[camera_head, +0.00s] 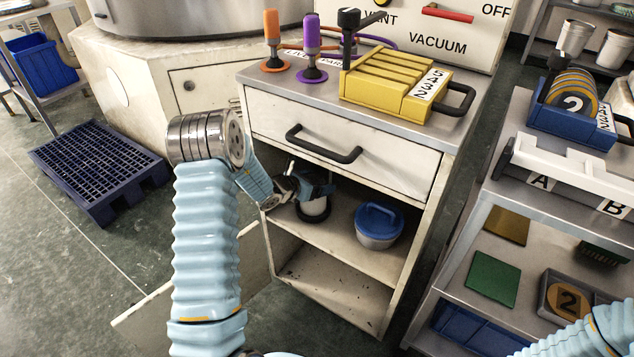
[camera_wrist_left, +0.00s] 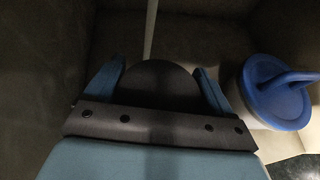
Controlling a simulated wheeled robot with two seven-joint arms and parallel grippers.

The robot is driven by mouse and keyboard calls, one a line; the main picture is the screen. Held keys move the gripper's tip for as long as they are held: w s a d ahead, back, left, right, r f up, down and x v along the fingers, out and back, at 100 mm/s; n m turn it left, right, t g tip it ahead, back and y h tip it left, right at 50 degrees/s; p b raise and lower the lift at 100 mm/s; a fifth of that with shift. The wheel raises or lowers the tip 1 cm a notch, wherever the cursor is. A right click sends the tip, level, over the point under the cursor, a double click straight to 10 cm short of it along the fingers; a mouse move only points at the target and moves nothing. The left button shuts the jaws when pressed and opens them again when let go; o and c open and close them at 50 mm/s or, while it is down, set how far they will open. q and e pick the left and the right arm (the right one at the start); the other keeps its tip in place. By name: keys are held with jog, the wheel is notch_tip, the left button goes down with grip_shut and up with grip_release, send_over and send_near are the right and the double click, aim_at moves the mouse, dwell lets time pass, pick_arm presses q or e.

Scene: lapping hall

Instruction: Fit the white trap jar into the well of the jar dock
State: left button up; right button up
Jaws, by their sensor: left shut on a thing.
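My left gripper (camera_head: 316,190) reaches into the open upper bay of the cabinet, below the drawer. It is shut on the white trap jar (camera_head: 314,207), which stands upright at the left of the bay. In the left wrist view the jar's dark round top (camera_wrist_left: 160,82) lies between the two blue fingers. A dark band shows around the jar's foot in the head view; I cannot tell whether it is the dock's well or how deep the jar sits. My right forearm enters at the lower right; its gripper is out of view.
A pale tub with a blue handled lid (camera_head: 378,222) stands close to the right on the same shelf (camera_head: 340,243); it also shows in the left wrist view (camera_wrist_left: 278,95). The drawer (camera_head: 340,150) is directly above. The cabinet's side walls bound the bay.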

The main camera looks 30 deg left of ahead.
pick_arm(q)
jog(key=o, duration=1.4)
jog(key=shift+c, duration=0.2)
jog(key=shift+s+a+r, duration=0.1)
jog(key=shift+s+r, duration=0.05)
jog(key=shift+r, duration=0.05)
jog(key=v, duration=1.2)
jog(key=s+d+f+m+g, duration=1.3)
jog(key=s+d+f+m, duration=0.7)
jog(key=d+f+m, duration=0.2)
jog(key=s+d+f+m+t, duration=0.1)
jog(key=d+m, duration=0.6)
jog(key=m, duration=0.2)
jog(key=shift+s+h, duration=0.35)
jog(key=shift+h, duration=0.05)
